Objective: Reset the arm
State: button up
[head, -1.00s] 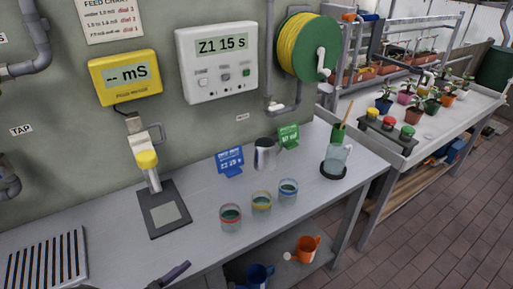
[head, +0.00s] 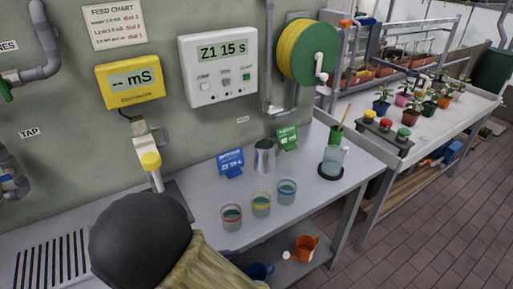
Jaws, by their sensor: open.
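My arm shows in the head view as a large dark rounded part and a tan link at the bottom, close to the camera. My gripper itself is not in view. The arm covers part of the bench (head: 325,205) front and most of the dark pad below the yellow-capped probe (head: 151,161).
A metal cup (head: 264,156), a blue card (head: 230,162), a green card (head: 287,138) and a clear jug (head: 332,160) stand behind the jars. An orange watering can (head: 304,248) is on the lower shelf. Tiled floor (head: 440,235) is clear at right.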

jog(key=w+d+r+m+g+y+p, duration=0.1)
jog(key=d+r+m+y+p, duration=0.3)
jog(key=d+m, duration=0.6)
jog(key=w+d+r+m+g+y+p, duration=0.1)
jog(key=w+d+r+m+y+p, duration=0.1)
jog(key=d+r+m+y, duration=0.6)
jog(key=d+m+p, duration=0.1)
jog(key=d+m, duration=0.1)
jog(key=m, duration=0.1)
jog(key=shift+w+d+r+m+g+y+p, duration=0.2)
jog(key=shift+w+r+m+g+y+p, duration=0.05)
jog(key=shift+m+g+y+p, duration=0.15)
